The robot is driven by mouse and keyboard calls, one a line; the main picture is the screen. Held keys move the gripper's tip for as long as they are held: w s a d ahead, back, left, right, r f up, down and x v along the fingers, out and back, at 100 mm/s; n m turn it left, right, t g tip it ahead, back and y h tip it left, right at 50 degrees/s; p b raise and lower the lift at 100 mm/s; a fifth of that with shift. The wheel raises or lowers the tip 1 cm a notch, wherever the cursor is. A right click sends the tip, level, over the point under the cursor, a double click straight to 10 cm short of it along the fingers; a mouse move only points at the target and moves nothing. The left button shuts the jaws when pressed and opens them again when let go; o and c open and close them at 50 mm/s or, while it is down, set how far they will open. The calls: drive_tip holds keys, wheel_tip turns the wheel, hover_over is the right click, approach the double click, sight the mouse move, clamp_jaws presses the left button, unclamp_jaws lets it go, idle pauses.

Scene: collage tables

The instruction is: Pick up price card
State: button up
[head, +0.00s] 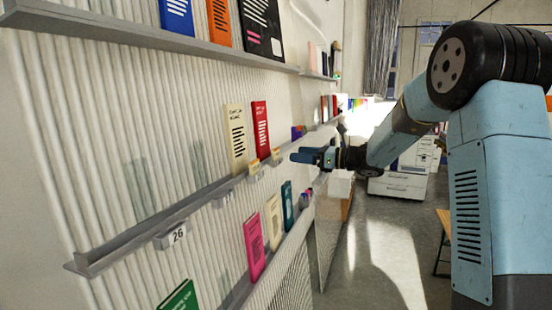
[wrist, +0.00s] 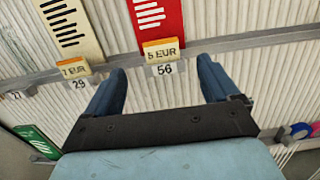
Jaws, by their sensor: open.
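A small orange-yellow price card reading "5 EUR" (wrist: 161,49) stands on the shelf ledge in front of a red book, above a white tag marked 56. In the head view this price card (head: 276,154) is just left of my gripper (head: 300,156). A second price card, apparently "7 EUR" (wrist: 76,68), stands to its left before a cream book, above tag 29; it also shows in the head view (head: 254,167). In the wrist view my gripper (wrist: 161,68) is open and empty. Its two blue fingers are on either side of the "5 EUR" card, with clear gaps.
The red book (head: 260,130) and cream book (head: 237,140) lean on the ribbed wall behind the cards. The grey shelf ledge (head: 130,240) runs along the wall. A lower shelf holds a pink book (head: 254,246) and others. Open floor (head: 385,240) lies to the right.

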sight(277, 151)
drive_tip(key=shift+x, duration=3.9)
drive_tip(key=shift+w+r, duration=0.1)
drive_tip(key=shift+c, duration=0.4)
drive_tip(key=c, duration=1)
drive_tip(key=shift+c, duration=0.2)
